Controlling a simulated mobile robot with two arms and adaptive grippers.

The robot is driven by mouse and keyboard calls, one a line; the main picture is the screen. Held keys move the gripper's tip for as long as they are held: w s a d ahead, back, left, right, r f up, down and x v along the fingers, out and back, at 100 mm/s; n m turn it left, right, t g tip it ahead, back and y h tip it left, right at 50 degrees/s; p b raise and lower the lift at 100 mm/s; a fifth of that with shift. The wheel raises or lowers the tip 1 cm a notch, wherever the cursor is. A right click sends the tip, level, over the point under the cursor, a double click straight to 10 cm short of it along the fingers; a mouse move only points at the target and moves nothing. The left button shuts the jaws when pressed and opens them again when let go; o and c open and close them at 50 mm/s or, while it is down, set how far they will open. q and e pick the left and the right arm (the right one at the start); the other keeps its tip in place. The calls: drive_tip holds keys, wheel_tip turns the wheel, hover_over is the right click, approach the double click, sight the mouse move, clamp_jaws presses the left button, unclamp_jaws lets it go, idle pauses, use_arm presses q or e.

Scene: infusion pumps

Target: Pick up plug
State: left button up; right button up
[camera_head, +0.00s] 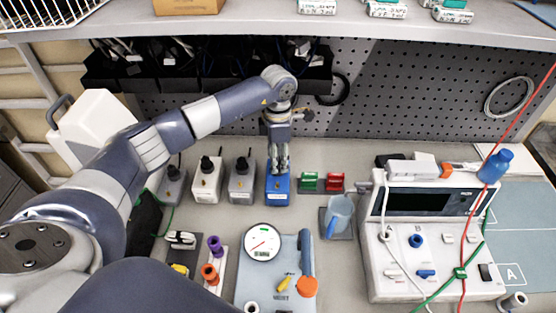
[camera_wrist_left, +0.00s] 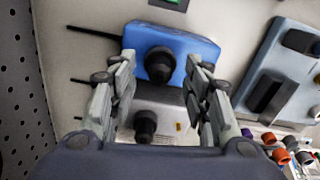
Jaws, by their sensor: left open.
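Several small boxes stand in a row on the bench, each with a black plug-like piece on top. The blue box (camera_head: 277,190) is at the row's right end, directly under my left gripper (camera_head: 279,168). In the left wrist view the blue box (camera_wrist_left: 180,42) carries a black round plug (camera_wrist_left: 159,64). My left gripper (camera_wrist_left: 160,72) is open, with one finger on each side of this plug and no visible contact. In the head view the fingers hide the blue box's plug. A grey box (camera_wrist_left: 175,118) with another black plug (camera_wrist_left: 145,125) lies beside it. My right gripper is not in view.
Green (camera_head: 309,181) and red (camera_head: 335,182) blocks stand right of the blue box. A perforated panel (camera_head: 385,95) rises behind the row.

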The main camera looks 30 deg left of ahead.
use_arm(q)
drive_tip(key=shift+f, duration=0.5)
clamp_jaws()
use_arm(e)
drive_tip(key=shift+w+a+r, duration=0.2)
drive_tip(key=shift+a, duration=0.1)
